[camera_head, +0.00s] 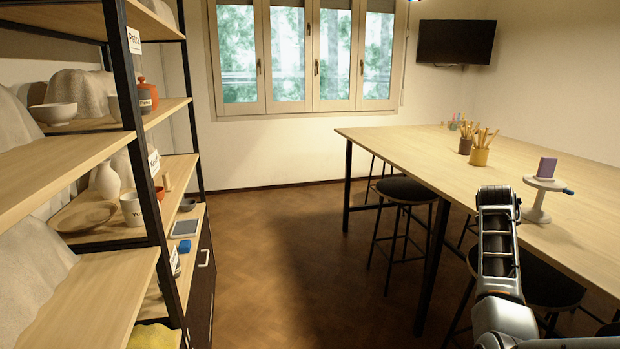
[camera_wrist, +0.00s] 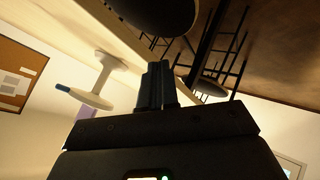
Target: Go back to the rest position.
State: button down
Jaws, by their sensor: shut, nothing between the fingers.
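My arm reaches up at the right side of the head view, beside the front edge of the long table (camera_head: 400,140). My gripper (camera_wrist: 158,68) shows in the wrist view with its two dark fingers together and nothing between them. In the wrist view the room appears turned over, with stool legs above and the wall below. Close to my arm in the head view, a white pedestal stand (camera_head: 538,205) on the table carries a purple block (camera_head: 546,168). The stand also shows in the wrist view (camera_wrist: 103,80), apart from the fingers.
Dark stools (camera_head: 405,190) stand along the table's near side, some partly behind my arm. Shelves (camera_head: 100,175) with bowls, a vase and jars line the left. Pots of wooden tools (camera_head: 480,156) stand farther along the table. The wooden floor (camera_head: 290,240) between shelves and table is clear.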

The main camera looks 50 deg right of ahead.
jog(key=w+a+f+n+t, duration=0.25)
jog(key=a+f, duration=0.35)
jog(key=a, duration=0.3)
jog(key=w+a+f+n+t, duration=0.15)
jog(key=w+a+f, duration=0.35)
jog(key=a, duration=0.5)
jog(key=s+a+f+n+t+y, duration=0.1)
jog(key=s+a+f+n+t, duration=0.15)
jog(key=a, duration=0.75)
jog(key=s+a+f+n+t, duration=0.1)
jog(key=a+f+t, duration=0.2)
jog(key=a, duration=0.7)
jog(key=s+a+r+n+t+y, duration=0.15)
jog(key=s+a, duration=0.25)
jog(key=a, duration=0.5)
jog(key=s+a+r+t+y, duration=0.2)
jog(key=s+a+r+y, duration=0.15)
jog(key=a, duration=0.55)
jog(key=s+a+r+t+y, duration=0.2)
jog(key=s+a+r+y, duration=0.1)
jog(key=s+a+r, duration=0.7)
notch_tip(320, 180, up, 2)
jog(key=shift+s+r+y, duration=0.2)
jog(key=shift+s+y, duration=0.1)
jog(key=shift+s, duration=0.3)
jog(key=shift+d, duration=0.1)
